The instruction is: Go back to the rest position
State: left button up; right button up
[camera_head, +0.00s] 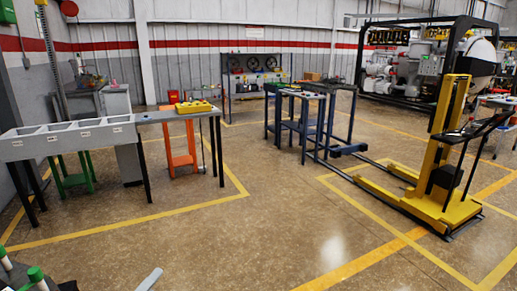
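Neither of my grippers shows clearly in the head view. A small grey piece (150,279) juts in at the bottom edge, left of centre; I cannot tell what it belongs to. Dark parts with green-capped white posts (36,274) show at the bottom left corner, cut off by the frame. The task names no object. No thing is seen held.
A grey table with bins (75,140) stands at the left, with a yellow block (193,107) on its right end. A yellow lift (440,170) stands at the right, a furnace (405,65) behind it. Blue stands (305,120) are mid-back. The central floor (270,220) is clear.

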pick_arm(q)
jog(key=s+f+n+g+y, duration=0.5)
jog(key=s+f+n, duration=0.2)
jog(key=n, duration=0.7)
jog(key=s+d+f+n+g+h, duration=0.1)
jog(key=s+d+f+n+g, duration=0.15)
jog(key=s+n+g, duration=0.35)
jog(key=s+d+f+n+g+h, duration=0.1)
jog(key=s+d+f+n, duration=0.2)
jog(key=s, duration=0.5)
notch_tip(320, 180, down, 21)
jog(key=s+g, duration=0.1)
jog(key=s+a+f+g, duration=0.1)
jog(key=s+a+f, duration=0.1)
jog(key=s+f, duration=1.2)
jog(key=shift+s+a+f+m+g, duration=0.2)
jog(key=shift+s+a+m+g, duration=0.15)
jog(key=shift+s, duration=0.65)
